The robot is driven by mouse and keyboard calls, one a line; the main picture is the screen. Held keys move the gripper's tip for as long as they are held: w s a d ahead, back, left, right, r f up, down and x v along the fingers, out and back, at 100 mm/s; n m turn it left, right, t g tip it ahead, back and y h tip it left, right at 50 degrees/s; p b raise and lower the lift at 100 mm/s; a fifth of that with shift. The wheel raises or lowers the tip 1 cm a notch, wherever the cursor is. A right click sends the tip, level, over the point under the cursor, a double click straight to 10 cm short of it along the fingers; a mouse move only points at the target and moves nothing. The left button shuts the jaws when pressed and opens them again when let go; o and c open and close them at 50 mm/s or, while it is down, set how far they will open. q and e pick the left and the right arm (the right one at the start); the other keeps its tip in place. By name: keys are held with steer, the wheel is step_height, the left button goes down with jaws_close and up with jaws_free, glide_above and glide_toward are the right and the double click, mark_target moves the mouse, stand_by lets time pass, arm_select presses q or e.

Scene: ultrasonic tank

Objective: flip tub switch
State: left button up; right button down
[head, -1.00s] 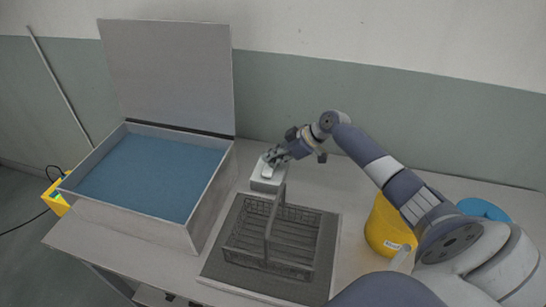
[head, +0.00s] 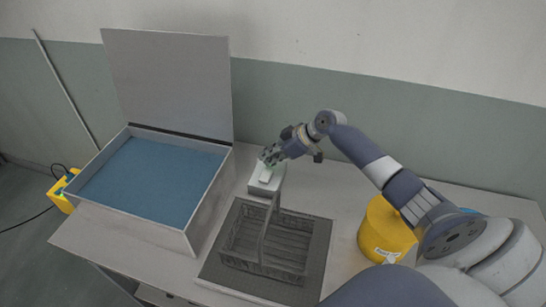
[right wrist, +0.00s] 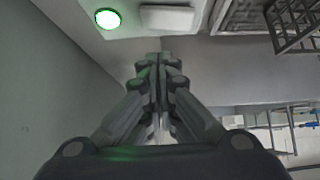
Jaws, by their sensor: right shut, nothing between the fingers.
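The switch box (head: 264,188) is a small pale box on the bench between the tub and the basket. Its white rocker (head: 265,176) shows in front of my fingers, and also in the right wrist view (right wrist: 167,18). A round lamp (right wrist: 108,19) beside the rocker glows green. The tub (head: 205,205) is a pale open tank of blue liquid with its lid (head: 170,85) raised. My right gripper (head: 268,160) is shut and empty at the far end of the switch box; in the right wrist view (right wrist: 158,70) its fingers are together. I cannot tell whether they touch the box. My left gripper is out of view.
A wire basket (head: 263,268) with a tall handle stands on a dark mat (head: 310,275) in front of the switch box. A yellow bucket (head: 385,235) stands to the right, by my arm. A yellow object (head: 60,195) is at far left. The wall is close behind.

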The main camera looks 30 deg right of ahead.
arm_select(q)
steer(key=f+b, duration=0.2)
steer(key=b, duration=0.1)
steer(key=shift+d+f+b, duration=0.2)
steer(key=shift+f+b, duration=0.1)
arm_select(e)
steer(key=d+v, duration=0.1)
steer(key=v, duration=0.9)
steer(key=shift+w, duration=0.3)
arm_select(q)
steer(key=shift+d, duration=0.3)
arm_select(e)
steer(key=shift+r, duration=0.1)
